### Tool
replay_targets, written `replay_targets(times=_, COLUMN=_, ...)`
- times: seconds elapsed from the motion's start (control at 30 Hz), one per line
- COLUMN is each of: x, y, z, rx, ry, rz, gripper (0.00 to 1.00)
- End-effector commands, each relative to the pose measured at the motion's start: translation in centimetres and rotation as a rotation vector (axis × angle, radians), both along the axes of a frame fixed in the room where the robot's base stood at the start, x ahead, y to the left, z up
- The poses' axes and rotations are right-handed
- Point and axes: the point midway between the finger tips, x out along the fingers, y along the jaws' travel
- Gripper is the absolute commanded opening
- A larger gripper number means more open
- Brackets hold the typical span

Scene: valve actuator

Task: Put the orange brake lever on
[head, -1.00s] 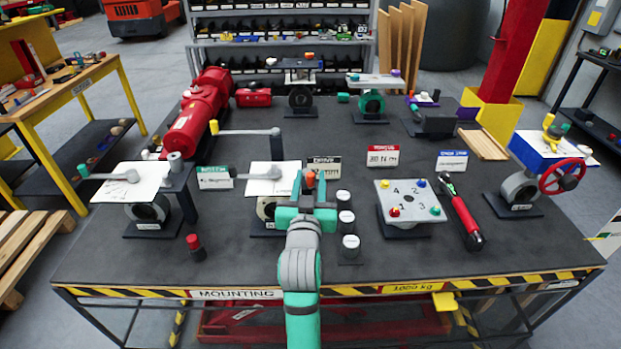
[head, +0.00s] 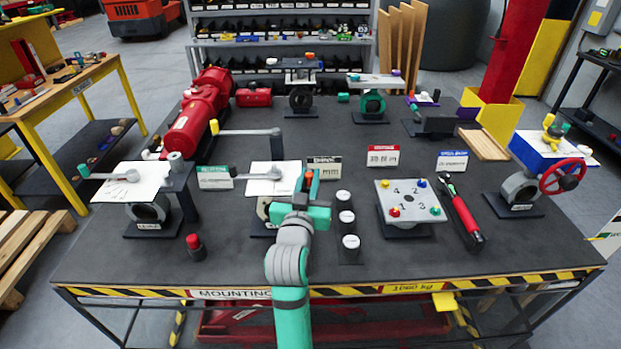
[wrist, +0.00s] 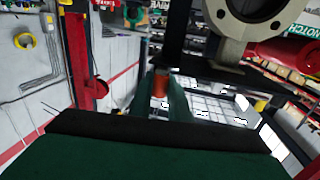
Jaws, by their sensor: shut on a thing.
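My gripper (head: 308,188) is at the right edge of the middle valve stand's white plate (head: 262,184), shut on a small orange piece (head: 308,176). In the wrist view the orange piece (wrist: 160,86) is upright between the green fingertips (wrist: 162,100). I take it for the handle of the orange brake lever; the rest of the lever is hidden or too small to tell. The valve's round grey flange (wrist: 245,8) shows at the top of the wrist view.
Several white-topped cylinders (head: 350,242) stand close right of my gripper. Beyond are a numbered plate (head: 410,202) and a red-handled tool (head: 464,212). Another valve stand (head: 150,208) and a red-topped cylinder (head: 195,246) are to the left. The front table strip is mostly clear.

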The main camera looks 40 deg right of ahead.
Motion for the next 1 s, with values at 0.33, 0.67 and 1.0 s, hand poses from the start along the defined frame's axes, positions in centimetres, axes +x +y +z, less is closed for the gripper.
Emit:
replay_targets(times=0.33, x=0.35, y=0.54, z=0.00, rx=-0.001, ry=0.000, rz=-0.094, gripper=0.00)
replay_targets(times=0.67, x=0.33, y=0.57, z=-0.01, rx=-0.001, ry=-0.001, rz=-0.097, gripper=0.21)
replay_targets(times=1.0, x=0.28, y=0.55, z=0.00, rx=-0.001, ry=-0.001, rz=-0.097, gripper=0.35)
